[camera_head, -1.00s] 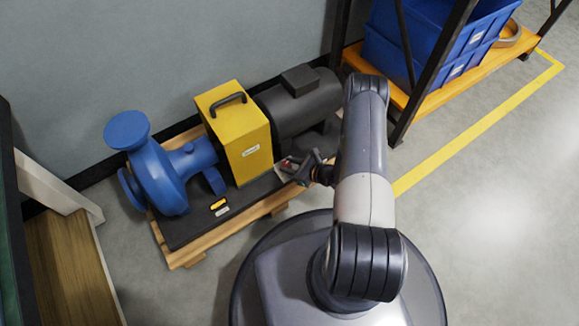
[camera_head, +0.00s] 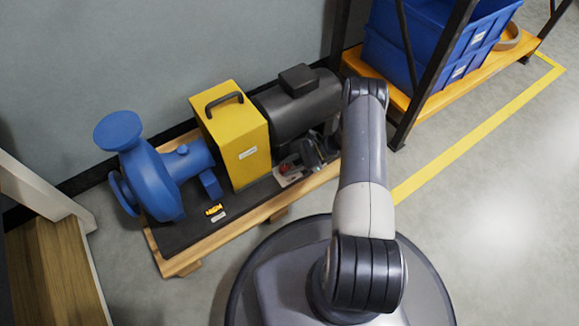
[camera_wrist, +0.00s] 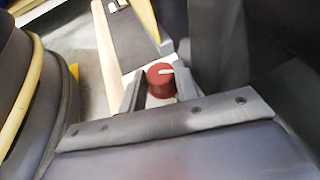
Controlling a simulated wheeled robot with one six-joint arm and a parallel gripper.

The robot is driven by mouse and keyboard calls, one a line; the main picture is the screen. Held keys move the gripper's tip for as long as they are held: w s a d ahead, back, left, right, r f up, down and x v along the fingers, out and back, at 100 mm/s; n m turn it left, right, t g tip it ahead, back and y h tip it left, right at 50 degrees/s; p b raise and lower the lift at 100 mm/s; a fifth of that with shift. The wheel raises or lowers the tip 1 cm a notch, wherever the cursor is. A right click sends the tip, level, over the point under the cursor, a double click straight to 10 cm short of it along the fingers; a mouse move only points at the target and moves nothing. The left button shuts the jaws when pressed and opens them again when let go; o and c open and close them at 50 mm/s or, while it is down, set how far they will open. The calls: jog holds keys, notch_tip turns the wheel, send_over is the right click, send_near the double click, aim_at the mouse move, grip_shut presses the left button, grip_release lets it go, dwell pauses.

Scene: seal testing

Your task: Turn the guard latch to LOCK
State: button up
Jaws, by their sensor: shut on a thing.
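The guard latch shows as a red round knob with a white pointer line (camera_wrist: 161,80) in the wrist view. It stands between the two fingers of my gripper (camera_wrist: 160,90), which is shut on it. The pointer line points to the right in that view. In the head view the red knob (camera_head: 284,168) is small, on a light plate (camera_head: 289,179) beside the yellow guard (camera_head: 240,140). My gripper (camera_head: 311,154) is there at the plate, partly hidden by its own dark body. Any LOCK marking is too small to read.
A blue pump (camera_head: 155,180) and a dark motor (camera_head: 300,103) flank the guard on a wooden pallet (camera_head: 240,230). A rack with blue crates (camera_head: 430,55) stands at the right. The floor (camera_head: 490,190) at right is clear.

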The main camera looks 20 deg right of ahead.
jog(key=shift+w+n+g, duration=0.1)
jog(key=shift+n+g, duration=0.5)
jog(key=shift+g, duration=0.1)
jog(key=o, duration=1)
jog(key=shift+r, duration=0.1)
